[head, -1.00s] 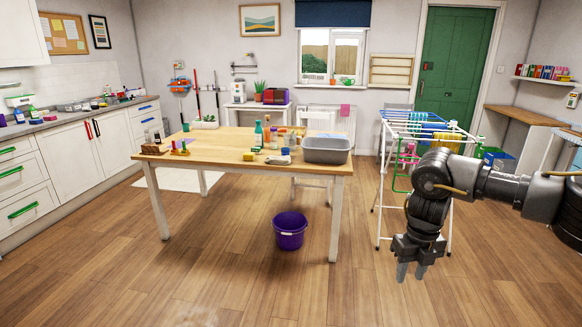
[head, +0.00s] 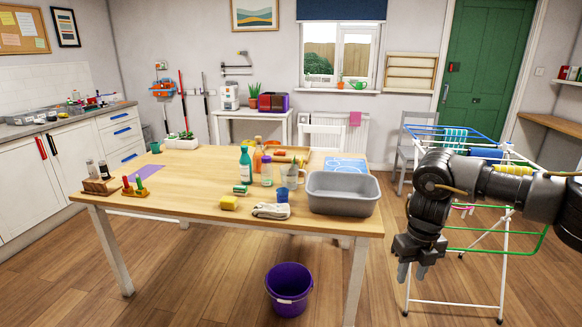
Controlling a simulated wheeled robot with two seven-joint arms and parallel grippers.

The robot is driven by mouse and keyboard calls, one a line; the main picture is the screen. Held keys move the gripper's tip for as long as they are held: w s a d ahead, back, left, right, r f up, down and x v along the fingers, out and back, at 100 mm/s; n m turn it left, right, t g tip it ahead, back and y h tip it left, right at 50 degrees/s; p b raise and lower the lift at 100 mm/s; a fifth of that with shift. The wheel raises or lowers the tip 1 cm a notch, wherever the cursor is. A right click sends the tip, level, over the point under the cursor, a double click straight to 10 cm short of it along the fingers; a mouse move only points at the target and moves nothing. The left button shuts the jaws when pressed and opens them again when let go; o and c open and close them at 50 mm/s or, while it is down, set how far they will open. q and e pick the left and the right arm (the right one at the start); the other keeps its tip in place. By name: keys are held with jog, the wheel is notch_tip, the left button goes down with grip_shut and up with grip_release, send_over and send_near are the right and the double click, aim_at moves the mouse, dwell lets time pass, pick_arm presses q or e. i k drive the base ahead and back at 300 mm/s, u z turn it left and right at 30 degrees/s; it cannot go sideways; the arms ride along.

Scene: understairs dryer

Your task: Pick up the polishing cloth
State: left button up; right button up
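A pale cloth (head: 271,211), which looks like the polishing cloth, lies bunched on the wooden table (head: 180,205) near its front edge. It is between a yellow sponge (head: 229,202) and a grey basin (head: 343,194), close to a blue cup (head: 282,195). My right gripper (head: 411,273) hangs pointing down to the right of the table, well away from the cloth. Its two fingers are apart with nothing between them. My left gripper is not in view.
Several bottles (head: 245,165) stand behind the cloth. A purple bucket (head: 289,288) is on the floor under the table's front edge. A drying rack (head: 455,302) stands behind my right arm. The floor in front of the table is mostly clear.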

aim_at(278, 152)
jog(key=u, duration=1.85)
jog(key=i, duration=6.65)
jog(key=z, duration=2.4)
jog(key=i, duration=1.35)
